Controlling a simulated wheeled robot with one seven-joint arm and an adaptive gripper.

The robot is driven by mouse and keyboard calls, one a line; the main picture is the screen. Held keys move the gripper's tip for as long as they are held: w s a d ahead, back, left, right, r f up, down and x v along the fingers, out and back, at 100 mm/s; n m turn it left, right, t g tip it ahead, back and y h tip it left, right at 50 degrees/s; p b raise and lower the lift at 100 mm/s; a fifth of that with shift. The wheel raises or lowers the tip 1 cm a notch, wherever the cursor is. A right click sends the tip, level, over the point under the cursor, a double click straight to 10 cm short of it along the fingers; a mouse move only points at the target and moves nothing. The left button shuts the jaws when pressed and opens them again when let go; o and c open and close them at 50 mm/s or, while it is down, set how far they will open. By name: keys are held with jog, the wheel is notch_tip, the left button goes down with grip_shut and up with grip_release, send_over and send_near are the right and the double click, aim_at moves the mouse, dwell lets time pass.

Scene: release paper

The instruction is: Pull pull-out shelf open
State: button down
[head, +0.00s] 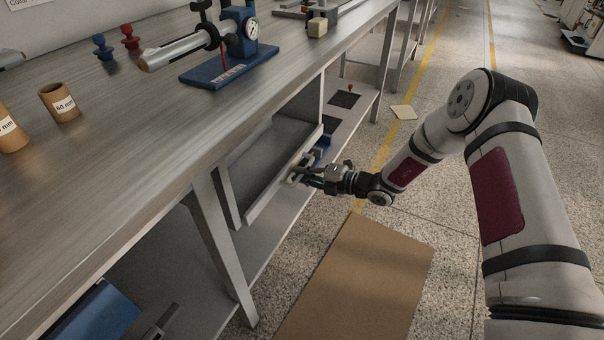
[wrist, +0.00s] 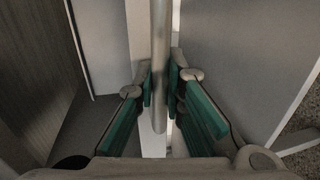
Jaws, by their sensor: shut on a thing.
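The pull-out shelf (head: 262,196) is a grey tray under the workbench, with its front edge standing out from the housing. Its handle is a round metal bar; it runs down the middle of the wrist view (wrist: 160,50). My gripper (head: 300,175) reaches the shelf front from the right. In the wrist view, my gripper's green-padded fingers (wrist: 160,88) are on both sides of the bar and closed on it. How far the shelf is out is partly hidden by the bench top in the head view.
The bench top (head: 120,130) carries a blue gauge device (head: 230,70) and brown cardboard tubes (head: 60,102). A bench leg (head: 222,240) stands left of the shelf. A brown board (head: 360,285) lies on the floor in front. The speckled floor to the right is mostly clear.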

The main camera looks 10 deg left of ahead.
jog(key=f+p+v, duration=0.2)
jog(key=f+v, duration=0.1)
jog(key=v, duration=1.3)
jog(key=d+f+p+v, duration=0.1)
jog(key=f+v, duration=0.3)
jog(key=v, duration=1.2)
jog(key=shift+s+d+p, duration=0.25)
jog(key=shift+d+p, duration=0.35)
jog(key=shift+d, duration=0.05)
jog(key=shift+r, duration=0.1)
jog(key=c, duration=1.7)
grip_release()
jog(key=shift+o, duration=0.2)
jog(key=v, duration=1.2)
